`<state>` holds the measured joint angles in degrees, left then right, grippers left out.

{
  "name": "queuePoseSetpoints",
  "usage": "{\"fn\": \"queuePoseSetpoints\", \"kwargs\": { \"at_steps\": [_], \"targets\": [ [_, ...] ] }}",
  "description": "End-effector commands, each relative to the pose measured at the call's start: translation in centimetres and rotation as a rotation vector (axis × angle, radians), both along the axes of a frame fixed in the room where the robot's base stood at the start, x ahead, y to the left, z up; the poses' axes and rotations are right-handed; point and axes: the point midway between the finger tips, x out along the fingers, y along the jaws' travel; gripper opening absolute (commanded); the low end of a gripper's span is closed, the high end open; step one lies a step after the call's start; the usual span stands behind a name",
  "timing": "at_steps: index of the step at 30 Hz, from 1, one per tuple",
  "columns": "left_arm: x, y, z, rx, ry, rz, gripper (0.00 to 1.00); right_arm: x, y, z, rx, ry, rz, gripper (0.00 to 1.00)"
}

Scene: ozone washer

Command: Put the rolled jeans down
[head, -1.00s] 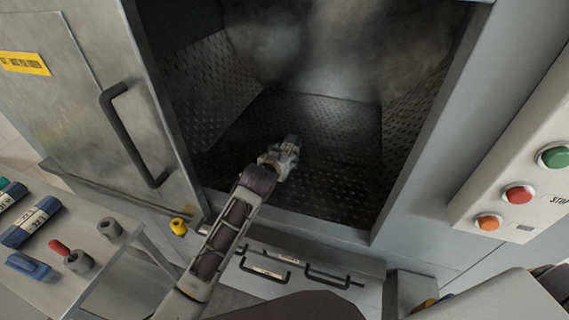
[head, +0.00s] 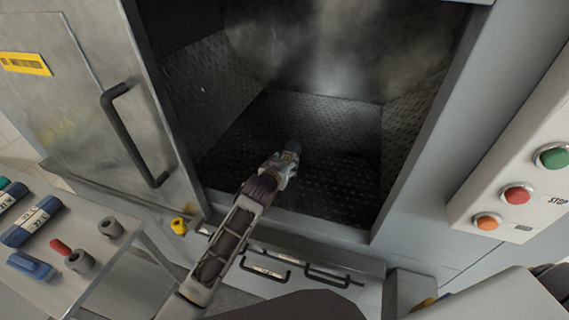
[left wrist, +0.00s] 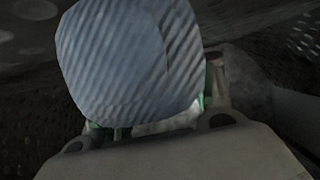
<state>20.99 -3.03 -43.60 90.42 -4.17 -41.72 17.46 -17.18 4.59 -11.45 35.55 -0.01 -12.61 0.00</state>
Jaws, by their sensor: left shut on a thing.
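The rolled jeans (head: 291,147) are a small blue roll at the end of my left arm, inside the open washer chamber. In the left wrist view the roll (left wrist: 125,62) is large, with blue ribbed fabric, and hides most of the fingers. My left gripper (head: 284,158) is shut on it, above the perforated chamber floor (head: 330,185). I cannot tell whether the roll touches the floor. My right gripper is not in view.
The chamber's right wall and frame (head: 425,130) and its front sill bound the opening. The open door (head: 85,100) with a black handle stands left. A side table (head: 100,255) holds more rolled jeans (head: 32,222). A button panel (head: 520,180) is at right.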

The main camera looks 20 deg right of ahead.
Motion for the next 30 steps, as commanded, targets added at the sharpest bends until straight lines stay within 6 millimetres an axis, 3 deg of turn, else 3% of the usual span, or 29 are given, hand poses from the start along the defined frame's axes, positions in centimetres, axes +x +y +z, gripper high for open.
{"fn": "queuePoseSetpoints", "kwargs": {
  "at_steps": [3, 4, 8, 22, 30],
  "targets": [
    [0.0, 0.0, -0.1, -0.002, -0.002, 0.000, 0.18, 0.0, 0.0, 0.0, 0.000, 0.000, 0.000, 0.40],
    [0.0, 0.0, -0.2, 0.000, 0.000, 0.000, 0.57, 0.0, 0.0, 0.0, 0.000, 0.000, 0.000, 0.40],
    [0.0, 0.0, -0.2, 0.000, 0.000, 0.000, 0.73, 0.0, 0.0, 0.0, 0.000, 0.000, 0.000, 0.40],
    [0.0, 0.0, 0.1, -0.001, -0.001, 0.000, 0.74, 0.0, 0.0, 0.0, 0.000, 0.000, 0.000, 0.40],
    [-1.0, 0.7, 0.5, -0.001, 0.000, 0.000, 0.74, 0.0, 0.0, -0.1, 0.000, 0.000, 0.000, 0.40]
  ]
}}
